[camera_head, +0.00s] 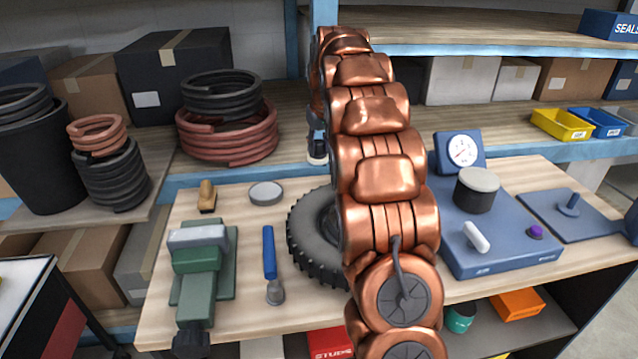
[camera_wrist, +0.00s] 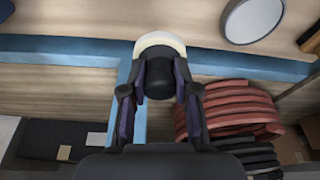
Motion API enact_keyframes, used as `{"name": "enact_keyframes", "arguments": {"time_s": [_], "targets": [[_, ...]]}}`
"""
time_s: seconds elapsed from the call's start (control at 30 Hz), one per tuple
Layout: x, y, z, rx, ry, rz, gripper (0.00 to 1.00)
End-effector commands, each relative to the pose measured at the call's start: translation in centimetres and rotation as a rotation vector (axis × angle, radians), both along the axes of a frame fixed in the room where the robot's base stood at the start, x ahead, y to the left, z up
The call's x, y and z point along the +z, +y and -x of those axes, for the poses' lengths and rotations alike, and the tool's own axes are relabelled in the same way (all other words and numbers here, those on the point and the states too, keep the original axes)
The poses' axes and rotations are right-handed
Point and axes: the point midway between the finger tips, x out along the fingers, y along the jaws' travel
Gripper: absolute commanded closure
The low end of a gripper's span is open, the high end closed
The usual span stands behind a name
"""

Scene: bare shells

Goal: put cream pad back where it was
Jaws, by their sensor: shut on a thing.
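In the wrist view, the cream pad (camera_wrist: 160,42) shows as a pale rounded rim at the end of a black round body (camera_wrist: 160,78). My gripper (camera_wrist: 161,72) is shut on that black body, with one dark finger on each side. The pad is held in front of the blue shelf upright and near the bench's back edge. In the head view, my copper arm hides most of the gripper; a small dark and whitish part shows left of the arm. The contact between fingers and body is partly hidden.
The bench (camera_head: 185,212) holds a green vise (camera_head: 195,262), blue-handled tool (camera_head: 269,252), grey disc (camera_head: 265,193), brush (camera_head: 207,196) and black tire (camera_head: 310,240). A blue gauge unit (camera_head: 500,255) carries a grey-topped dark cylinder (camera_head: 477,190). Coils (camera_head: 225,135) stand behind.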

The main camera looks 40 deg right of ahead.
Motion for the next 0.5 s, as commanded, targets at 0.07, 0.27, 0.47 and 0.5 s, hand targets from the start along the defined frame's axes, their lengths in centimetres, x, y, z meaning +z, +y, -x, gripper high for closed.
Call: {"name": "enact_keyframes", "arguments": {"time_s": [0.07, 0.27, 0.47, 0.5], "targets": [[-0.6, 0.1, 0.0, 0.000, 0.004, -0.002, 1.00], [-3.3, 0.1, 0.1, 0.002, 0.005, -0.001, 1.00], [-5.4, 0.0, 0.0, -0.001, 0.001, -0.001, 1.00], [-5.6, 0.0, 0.0, -0.001, 0.001, -0.001, 1.00]]}}
